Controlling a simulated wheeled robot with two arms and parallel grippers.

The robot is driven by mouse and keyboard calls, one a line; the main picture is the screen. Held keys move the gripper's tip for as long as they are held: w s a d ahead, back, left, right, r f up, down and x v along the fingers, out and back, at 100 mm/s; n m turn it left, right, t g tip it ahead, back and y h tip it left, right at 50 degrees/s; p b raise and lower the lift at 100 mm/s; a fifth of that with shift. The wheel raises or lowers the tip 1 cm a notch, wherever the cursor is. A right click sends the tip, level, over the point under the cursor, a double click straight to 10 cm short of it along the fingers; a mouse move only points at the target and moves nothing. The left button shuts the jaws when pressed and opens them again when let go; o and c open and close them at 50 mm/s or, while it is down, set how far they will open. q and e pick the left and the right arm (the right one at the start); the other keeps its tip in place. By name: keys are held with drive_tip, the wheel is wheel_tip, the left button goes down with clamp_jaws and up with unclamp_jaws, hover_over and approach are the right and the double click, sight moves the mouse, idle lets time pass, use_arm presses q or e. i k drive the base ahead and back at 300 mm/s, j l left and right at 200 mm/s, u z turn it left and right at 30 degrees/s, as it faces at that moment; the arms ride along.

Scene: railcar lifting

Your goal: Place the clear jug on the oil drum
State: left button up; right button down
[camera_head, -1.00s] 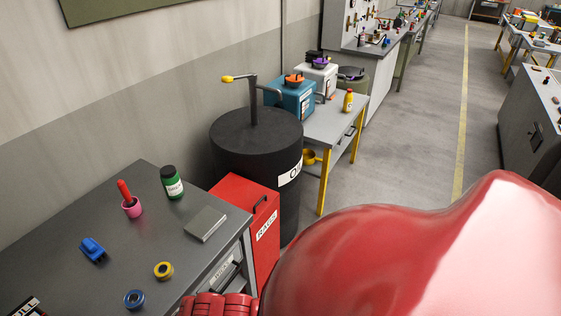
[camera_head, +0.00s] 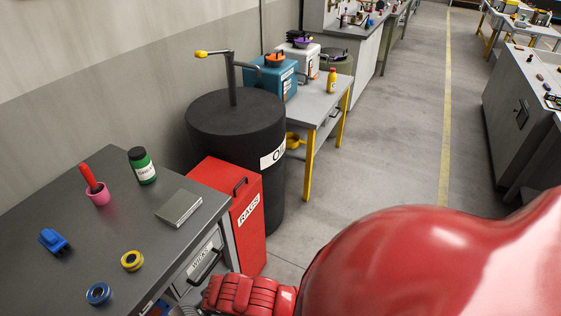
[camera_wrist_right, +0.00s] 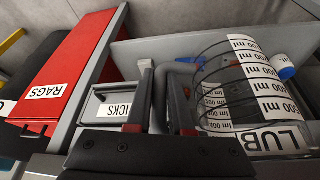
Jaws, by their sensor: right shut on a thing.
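The clear jug (camera_wrist_right: 250,95) shows in the right wrist view as a see-through vessel with white "ml" marks and a "LUB" label. My right gripper (camera_wrist_right: 163,75) is shut on its dark grey handle. The jug does not show in the head view. The black oil drum (camera_head: 236,130) stands upright by the wall in the head view, with a crank pump with a yellow knob rising from its top. The visible part of the drum top is otherwise bare. My left gripper is in neither view.
A red RAGS bin (camera_head: 238,210) stands in front of the drum. A grey workbench (camera_head: 130,215) at left holds several small items. A side table (camera_head: 318,103) behind the drum carries boxes and a yellow bottle (camera_head: 332,81). The floor (camera_head: 390,150) at right is free.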

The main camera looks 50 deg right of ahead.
sight(258, 110)
drive_tip(key=i+l+z, duration=0.15)
drive_tip(key=l+z, duration=0.3)
drive_tip(key=i+l+z, duration=0.15)
drive_tip(key=l+z, duration=0.3)
drive_tip(key=i+l+z, duration=0.25)
drive_tip(key=z, duration=0.15)
drive_tip(key=i+l+z, duration=0.2)
drive_tip(key=z, duration=0.25)
drive_tip(key=i+l+z, duration=0.25)
drive_tip(key=i, duration=0.2)
drive_tip(key=i+z, duration=0.3)
drive_tip(key=i, duration=0.2)
drive_tip(key=i+u, duration=0.4)
drive_tip(key=i+l+u, duration=0.15)
drive_tip(key=u, duration=0.25)
drive_tip(key=i+l+u, duration=0.25)
drive_tip(key=u, duration=0.2)
